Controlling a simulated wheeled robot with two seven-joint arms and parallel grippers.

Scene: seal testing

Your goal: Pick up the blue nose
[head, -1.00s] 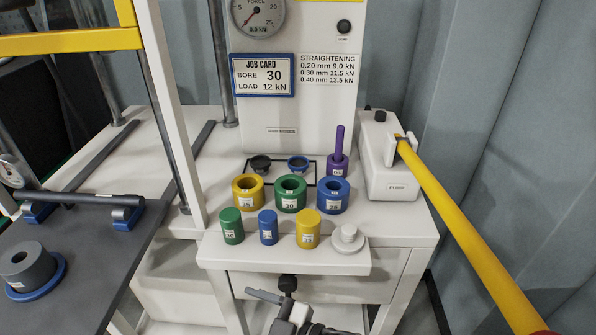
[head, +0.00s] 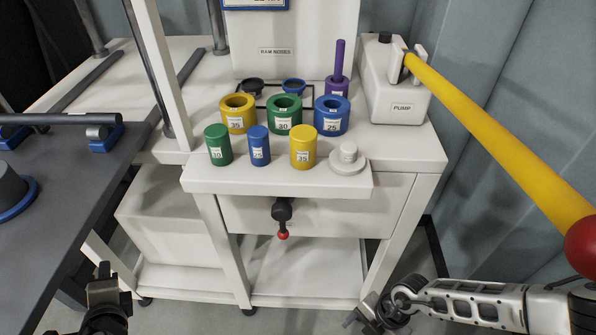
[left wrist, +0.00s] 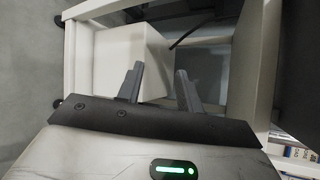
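In the head view a small blue cap-like piece (head: 294,86) lies in a black-outlined area at the back of the white bench, below the RAM NOSES label (head: 276,51). It is the likely blue nose; the blue ring behind the front row (head: 331,115) partly crowds it. A black cap (head: 252,86) lies to its left. My left gripper (head: 102,280) is low at the lower left, far from these pieces. The left wrist view shows it open and empty (left wrist: 160,78). My right gripper (head: 372,315) is low at the bottom right; its finger opening is unclear.
Yellow (head: 238,114) and green (head: 284,114) rings stand before the caps. Green (head: 218,145), blue (head: 259,146) and yellow (head: 303,147) cylinders and a white stepped piece (head: 348,160) line the front ledge. A purple post (head: 339,65) and yellow pump lever (head: 490,125) are at right.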

